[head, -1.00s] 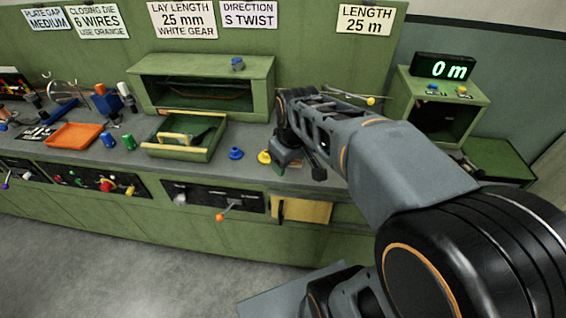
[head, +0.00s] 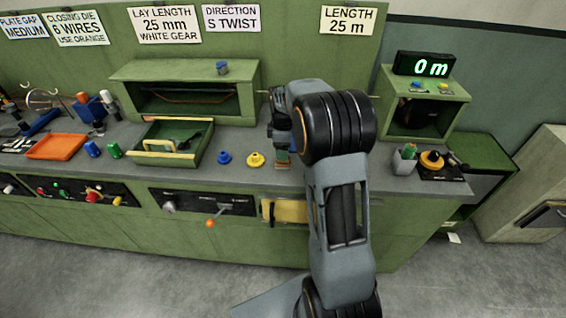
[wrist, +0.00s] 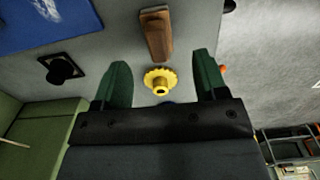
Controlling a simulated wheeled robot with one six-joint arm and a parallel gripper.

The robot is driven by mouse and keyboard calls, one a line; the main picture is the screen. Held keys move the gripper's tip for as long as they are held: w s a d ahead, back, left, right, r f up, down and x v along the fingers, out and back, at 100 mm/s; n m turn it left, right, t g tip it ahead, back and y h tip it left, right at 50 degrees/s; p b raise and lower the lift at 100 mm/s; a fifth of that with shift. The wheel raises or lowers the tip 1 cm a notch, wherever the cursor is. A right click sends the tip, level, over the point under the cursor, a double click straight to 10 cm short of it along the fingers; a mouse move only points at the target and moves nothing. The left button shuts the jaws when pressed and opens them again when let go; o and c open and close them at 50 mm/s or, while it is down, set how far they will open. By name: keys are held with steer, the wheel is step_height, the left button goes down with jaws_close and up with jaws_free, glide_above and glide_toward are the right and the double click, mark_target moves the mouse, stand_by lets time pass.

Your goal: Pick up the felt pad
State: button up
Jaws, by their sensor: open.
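A brown block with a wood-like face (wrist: 157,32) lies on the grey bench top, just beyond my fingertips in the wrist view. It seems to be the felt pad, but I cannot tell its material. In the head view a small brown piece (head: 282,166) shows at the bench's front edge, below my gripper (head: 282,148). In the wrist view my gripper (wrist: 163,66) is open and empty, its two green fingers apart. A yellow flanged piece (wrist: 160,80) shows between the fingers, nearer than the block. Whether the fingers are level with it is unclear.
A blue flanged piece (head: 224,158) sits left of the yellow one. An open green drawer (head: 172,143) and an orange tray (head: 56,147) lie farther left. A counter box (head: 423,103) stands right. Levers (head: 211,222) stick out of the bench front.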

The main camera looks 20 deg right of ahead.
mark_target(283, 163)
steer(key=shift+w+f+p, duration=0.1)
steer(key=shift+f+p, duration=0.3)
steer(key=shift+f, duration=3.05)
steer(key=c, duration=1)
